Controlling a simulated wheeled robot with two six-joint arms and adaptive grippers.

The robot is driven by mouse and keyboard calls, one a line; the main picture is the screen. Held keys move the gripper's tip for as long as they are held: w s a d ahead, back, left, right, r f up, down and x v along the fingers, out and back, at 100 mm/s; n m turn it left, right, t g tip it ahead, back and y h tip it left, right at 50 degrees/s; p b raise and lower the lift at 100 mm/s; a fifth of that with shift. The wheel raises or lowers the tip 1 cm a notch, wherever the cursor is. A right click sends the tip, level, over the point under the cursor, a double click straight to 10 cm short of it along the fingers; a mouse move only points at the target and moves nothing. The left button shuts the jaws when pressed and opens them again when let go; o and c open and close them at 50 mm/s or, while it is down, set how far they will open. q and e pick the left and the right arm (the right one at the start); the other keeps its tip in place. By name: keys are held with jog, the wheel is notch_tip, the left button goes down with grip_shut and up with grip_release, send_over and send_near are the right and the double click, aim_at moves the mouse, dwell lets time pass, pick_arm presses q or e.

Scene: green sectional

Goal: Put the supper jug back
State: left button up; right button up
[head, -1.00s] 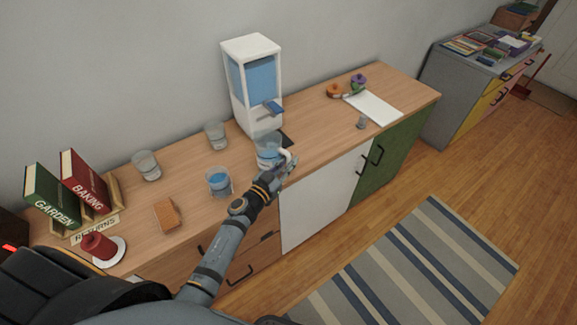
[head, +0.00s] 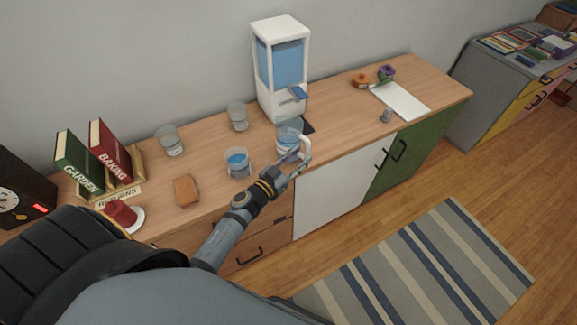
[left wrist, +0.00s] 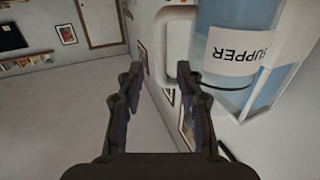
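The supper jug (head: 289,139) stands upright on the wooden counter in front of the white dispenser, with blue water in it. Its white handle (head: 307,148) points right and toward me. In the left wrist view the jug (left wrist: 262,22) fills the top right, its "SUPPER" label upside down. My left gripper (head: 296,166) is at the handle's near side. In the left wrist view its fingers (left wrist: 160,78) are apart, with the handle (left wrist: 160,45) between or just beyond their tips and a gap visible. My right gripper is out of view.
The water dispenser (head: 278,65) stands behind the jug, a dark mat (head: 307,127) at its foot. Glasses (head: 238,163), a sponge (head: 187,190), a red cup (head: 121,212), books (head: 110,153) and a "RETURNS" sign (head: 118,196) are left. White paper (head: 402,101) and tape rolls (head: 386,74) are right.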

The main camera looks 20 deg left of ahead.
pick_arm(q)
jog(key=b+v, duration=0.2)
jog(key=v, duration=0.5)
jog(key=shift+s, duration=0.1)
